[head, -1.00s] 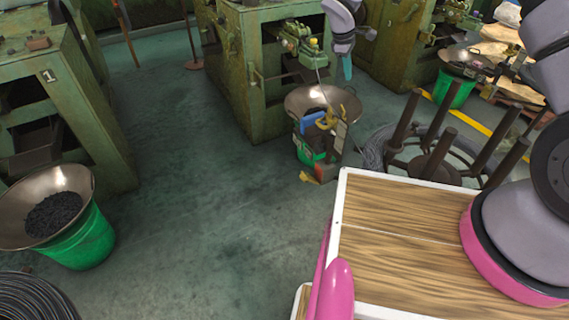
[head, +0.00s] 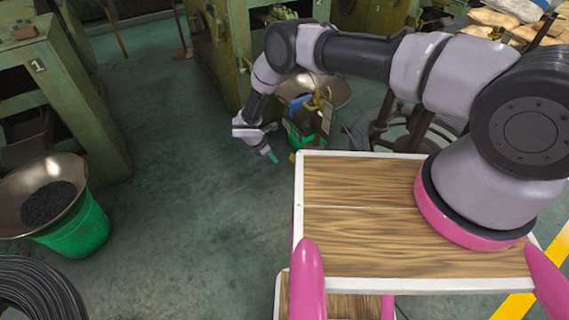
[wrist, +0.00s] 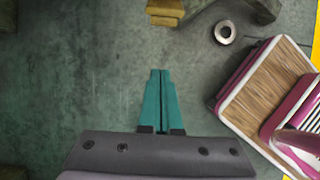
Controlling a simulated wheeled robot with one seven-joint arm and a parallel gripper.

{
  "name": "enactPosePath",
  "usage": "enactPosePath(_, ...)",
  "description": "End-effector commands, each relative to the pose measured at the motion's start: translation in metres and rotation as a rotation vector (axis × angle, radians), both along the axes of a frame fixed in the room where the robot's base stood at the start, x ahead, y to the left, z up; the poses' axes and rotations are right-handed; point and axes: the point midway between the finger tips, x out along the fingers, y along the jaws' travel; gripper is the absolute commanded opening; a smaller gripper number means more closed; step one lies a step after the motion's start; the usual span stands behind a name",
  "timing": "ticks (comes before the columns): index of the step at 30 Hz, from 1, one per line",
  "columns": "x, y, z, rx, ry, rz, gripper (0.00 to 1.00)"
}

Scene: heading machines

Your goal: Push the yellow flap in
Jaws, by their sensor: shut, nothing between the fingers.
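I cannot make out a clear yellow flap. A small yellow part (head: 316,103) shows in the head view beside the metal pan on the green bucket, partly behind my arm; I cannot tell whether it is the flap. My gripper (head: 268,154) hangs low over the floor, left of and below that part and apart from it. In the wrist view my gripper (wrist: 161,75) has its teal fingers together, with nothing between them. A yellowish block (wrist: 165,10) lies beyond the fingertips at the top edge of that view.
A pan on a green bucket (head: 84,228) stands at left, beside a green machine (head: 85,110) marked 1. A wire coil (head: 35,290) lies at lower left. A round metal piece (wrist: 225,32) shows right of the fingers. Bare floor (head: 190,220) is open at centre left.

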Motion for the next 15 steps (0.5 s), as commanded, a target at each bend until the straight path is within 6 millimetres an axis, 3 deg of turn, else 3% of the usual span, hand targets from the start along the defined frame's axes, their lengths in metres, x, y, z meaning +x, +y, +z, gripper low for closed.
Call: enactPosePath(15, 0.0001, -0.0036, -0.011, -0.003, 0.002, 0.004, 0.0)
